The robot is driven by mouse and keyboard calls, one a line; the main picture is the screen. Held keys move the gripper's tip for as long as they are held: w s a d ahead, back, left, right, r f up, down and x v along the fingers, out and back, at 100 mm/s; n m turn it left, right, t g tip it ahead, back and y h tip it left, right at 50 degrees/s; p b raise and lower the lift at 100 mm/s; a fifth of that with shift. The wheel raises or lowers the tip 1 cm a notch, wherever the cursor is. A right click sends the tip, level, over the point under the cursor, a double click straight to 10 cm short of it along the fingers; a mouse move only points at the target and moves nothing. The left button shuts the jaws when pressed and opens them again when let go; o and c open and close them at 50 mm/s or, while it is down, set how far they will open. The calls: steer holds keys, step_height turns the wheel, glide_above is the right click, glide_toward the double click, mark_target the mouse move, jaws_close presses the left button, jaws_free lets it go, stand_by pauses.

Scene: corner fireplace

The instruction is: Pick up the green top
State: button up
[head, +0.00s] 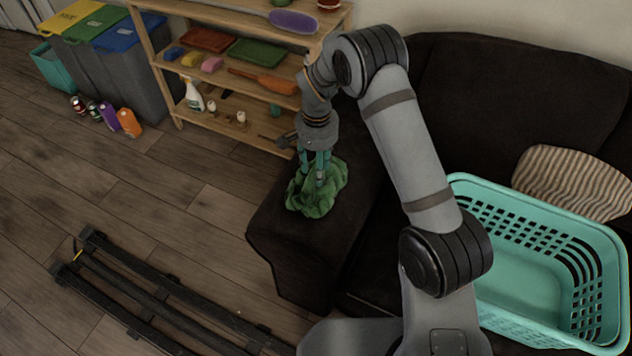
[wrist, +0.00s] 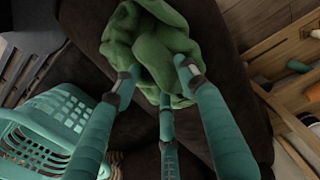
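The green top (head: 308,197) lies crumpled on the arm of the dark sofa. In the wrist view the green top (wrist: 150,38) fills the upper middle, bunched in thick folds. My gripper (head: 318,178) points down onto it, with its teal fingers reaching into the folds. In the wrist view the three fingers of my gripper (wrist: 161,80) are spread apart, with their tips at or touching the near side of the cloth. The cloth bulges between the tips, and no firm pinch shows. Parts of the fingertips are hidden against the folds.
A teal laundry basket (head: 612,262) stands empty on the dark sofa (head: 470,85), beside a striped cushion (head: 570,180). A wooden shelf (head: 160,75) with cleaning items stands behind the sofa arm. Bins and a black rail frame (head: 150,295) are on the floor at left.

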jaws_close()
stand_by(0.7)
